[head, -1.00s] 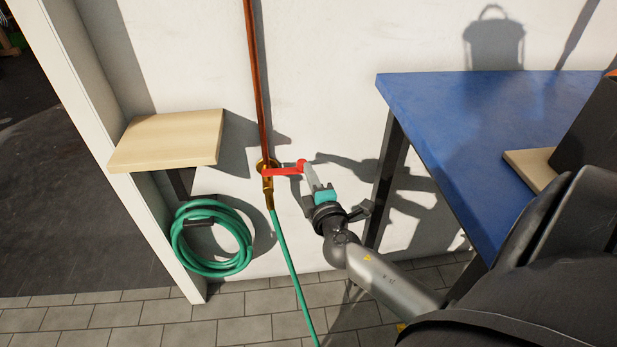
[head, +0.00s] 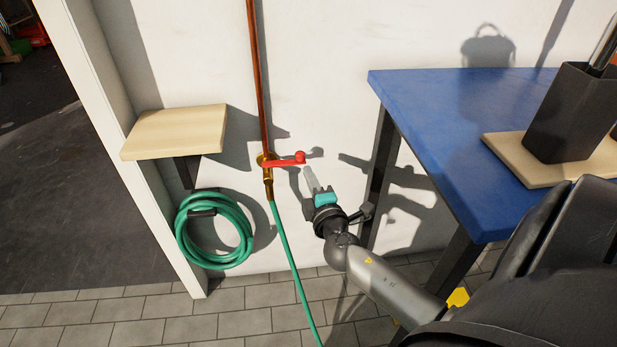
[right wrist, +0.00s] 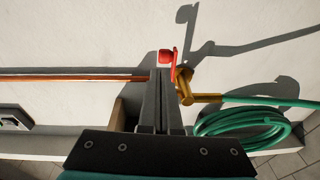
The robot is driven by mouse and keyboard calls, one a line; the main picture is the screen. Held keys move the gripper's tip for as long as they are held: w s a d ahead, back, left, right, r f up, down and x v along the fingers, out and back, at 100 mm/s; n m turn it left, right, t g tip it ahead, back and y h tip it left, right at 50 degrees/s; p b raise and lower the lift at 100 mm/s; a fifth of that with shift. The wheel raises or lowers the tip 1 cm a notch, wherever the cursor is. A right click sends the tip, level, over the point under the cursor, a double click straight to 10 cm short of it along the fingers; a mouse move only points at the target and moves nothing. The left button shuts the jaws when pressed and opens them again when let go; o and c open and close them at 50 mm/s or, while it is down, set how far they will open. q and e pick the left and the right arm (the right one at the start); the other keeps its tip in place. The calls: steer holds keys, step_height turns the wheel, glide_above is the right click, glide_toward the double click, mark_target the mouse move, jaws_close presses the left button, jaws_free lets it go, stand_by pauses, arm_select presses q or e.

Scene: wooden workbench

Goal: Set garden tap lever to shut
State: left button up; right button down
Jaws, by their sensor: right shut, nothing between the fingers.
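The garden tap's red lever (head: 284,161) sticks out to the right, crosswise to the copper pipe, with a round knob at its end. The brass tap body (head: 268,178) is on the white wall, with a green hose running down from it. My right gripper (head: 308,172) is shut and empty, its tips just below and right of the knob with a small gap in the head view. In the right wrist view the closed fingers (right wrist: 160,74) overlap part of the red lever (right wrist: 166,60), beside the brass tap (right wrist: 185,85); contact cannot be told there. My left gripper is out of view.
A small wooden shelf (head: 178,132) and a coiled green hose (head: 214,231) are left of the tap. A blue table (head: 430,110) on dark legs stands to the right, bearing a black container (head: 572,115) on a wooden board. The wall between tap and table is clear.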

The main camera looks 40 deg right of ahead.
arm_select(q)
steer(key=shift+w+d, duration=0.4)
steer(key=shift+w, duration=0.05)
arm_select(e)
steer(key=s+d, duration=0.1)
steer(key=s, duration=0.7)
steer(key=shift+s+r, duration=0.15)
steer(key=shift+s, duration=0.1)
